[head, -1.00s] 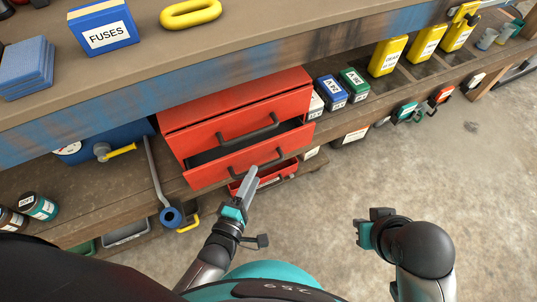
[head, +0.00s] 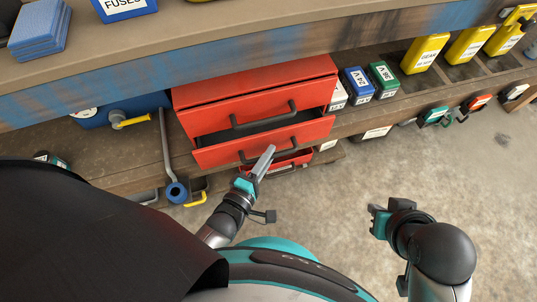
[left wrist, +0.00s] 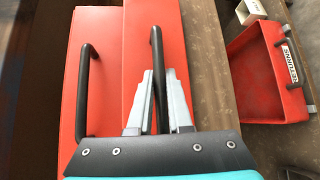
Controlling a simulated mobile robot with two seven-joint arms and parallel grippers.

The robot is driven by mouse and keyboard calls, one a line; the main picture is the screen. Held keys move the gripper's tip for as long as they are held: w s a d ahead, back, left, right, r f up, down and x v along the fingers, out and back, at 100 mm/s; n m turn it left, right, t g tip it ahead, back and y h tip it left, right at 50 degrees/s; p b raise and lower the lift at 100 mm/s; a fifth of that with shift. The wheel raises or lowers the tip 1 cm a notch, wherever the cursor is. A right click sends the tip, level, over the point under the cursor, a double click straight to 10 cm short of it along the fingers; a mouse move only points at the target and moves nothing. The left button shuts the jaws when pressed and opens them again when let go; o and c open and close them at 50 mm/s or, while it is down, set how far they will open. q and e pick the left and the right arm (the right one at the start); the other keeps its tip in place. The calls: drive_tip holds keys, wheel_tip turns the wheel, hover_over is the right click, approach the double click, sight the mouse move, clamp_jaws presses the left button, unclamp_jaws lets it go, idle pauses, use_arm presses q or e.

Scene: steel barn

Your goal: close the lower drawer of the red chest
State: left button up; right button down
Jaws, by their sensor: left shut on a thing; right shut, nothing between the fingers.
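The red chest (head: 250,84) stands on the lower shelf under the bench. Its lower drawer (head: 222,155) is partly open, with a dark gap above its front. The upper drawer (head: 215,122) looks shut and has a black handle (head: 263,115). My left gripper (head: 267,153) is at the lower drawer's front. In the left wrist view its fingers (left wrist: 161,95) are shut on the lower drawer's black handle (left wrist: 157,50), one on each side. My right gripper (head: 377,219) is shut and empty, over the floor away from the chest.
A red bin (left wrist: 268,75) sits below the drawer, close to my left gripper. A blue tank with a yellow-handled valve (head: 130,121) and a grey bar (head: 167,145) are left of the chest. Small blue (head: 357,84) and green (head: 382,78) boxes stand right. Floor at right is clear.

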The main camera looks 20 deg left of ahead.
sight(261, 146)
use_arm(q)
clamp_jaws()
idle(0.8)
drive_tip(key=shift+w+a, duration=0.6)
drive_tip(key=shift+w, duration=0.35)
drive_tip(key=shift+w+a, duration=0.6)
drive_tip(key=shift+w, duration=0.35)
drive_tip(key=o, duration=0.6)
unclamp_jaws()
